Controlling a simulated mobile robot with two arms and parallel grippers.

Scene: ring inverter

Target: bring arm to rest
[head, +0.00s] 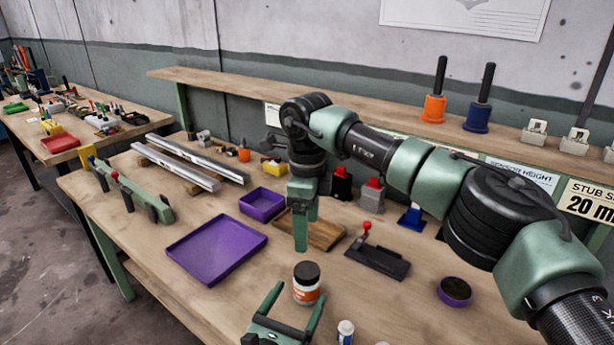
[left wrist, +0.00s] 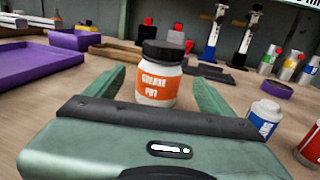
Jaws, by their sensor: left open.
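My left gripper (head: 299,294) is at the bottom of the head view, its two green fingers spread and nothing gripped. A white grease pot (head: 306,283) with a black lid and orange label stands upright by its fingertips. In the left wrist view, the pot (left wrist: 159,78) shows in the gap between the fingers; I cannot tell how far it lies beyond the tips. My right gripper (head: 306,222) points down over the small wooden tray (head: 325,236), on an arm from the right. Its fingers overlap in view, so their gap is unclear.
A purple tray (head: 217,250) and a purple bin (head: 262,204) lie left of the pot. A white-and-blue bottle (left wrist: 264,116) stands right of my left gripper. A black plate with a red knob (head: 377,258) and a purple round dish (head: 455,292) are to the right.

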